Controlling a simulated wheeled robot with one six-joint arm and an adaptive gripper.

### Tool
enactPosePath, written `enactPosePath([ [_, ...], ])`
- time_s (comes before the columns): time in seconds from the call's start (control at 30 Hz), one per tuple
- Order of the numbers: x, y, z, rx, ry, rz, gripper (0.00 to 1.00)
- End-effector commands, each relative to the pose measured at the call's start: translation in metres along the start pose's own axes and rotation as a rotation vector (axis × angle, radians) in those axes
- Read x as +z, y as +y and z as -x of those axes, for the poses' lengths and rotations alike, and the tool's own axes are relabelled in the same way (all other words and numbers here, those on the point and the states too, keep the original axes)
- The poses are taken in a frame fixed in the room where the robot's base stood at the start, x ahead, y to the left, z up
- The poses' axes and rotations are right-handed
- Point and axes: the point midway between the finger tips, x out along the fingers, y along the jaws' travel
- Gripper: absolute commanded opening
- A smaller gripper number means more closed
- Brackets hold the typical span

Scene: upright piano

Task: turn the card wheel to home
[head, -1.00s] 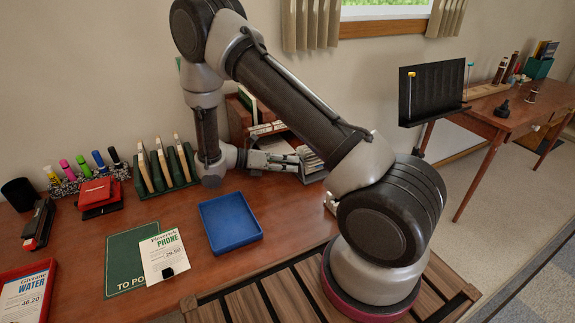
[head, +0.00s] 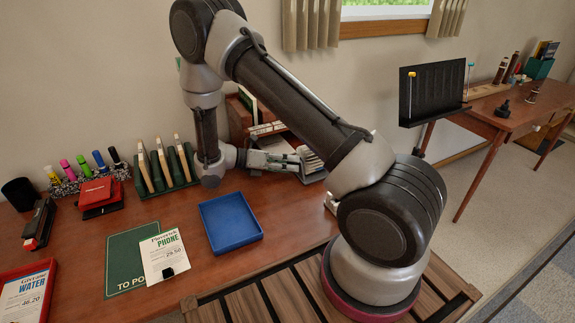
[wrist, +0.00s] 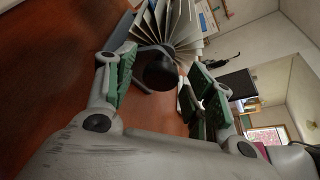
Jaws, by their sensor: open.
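The card wheel (wrist: 172,30) shows in the wrist view as a fan of pale cards on a dark frame, with a round black knob (wrist: 161,72) facing me. In the head view its cards (head: 312,160) are partly hidden behind my arm. My gripper (head: 296,161) is open beside the wheel. In the wrist view its two green-padded fingers (wrist: 160,80) stand apart, one on each side of the knob. I cannot tell whether either pad touches it. The wheel's home mark is not visible.
A wooden letter rack (head: 240,115) stands behind my gripper. A green rack (head: 165,172) with several upright pieces is to its left. A blue tray (head: 230,222) and a green mat (head: 125,250) lie in front. Bare desk lies between tray and gripper.

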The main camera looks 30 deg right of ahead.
Motion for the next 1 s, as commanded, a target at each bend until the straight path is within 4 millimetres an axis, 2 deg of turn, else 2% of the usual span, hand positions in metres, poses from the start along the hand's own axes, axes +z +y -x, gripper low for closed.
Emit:
enactPosePath([
  [0.17,0.000,0.001,0.025,0.005,-0.001,-0.002,0.54],
  [0.4,0.000,0.001,0.079,0.005,-0.001,-0.002,0.54],
  [0.53,-0.001,0.001,0.102,0.004,-0.001,-0.001,0.54],
  [0.7,0.000,0.001,0.117,0.002,0.001,-0.001,0.54],
  [1.0,0.000,0.000,0.119,0.001,0.000,0.000,0.54],
])
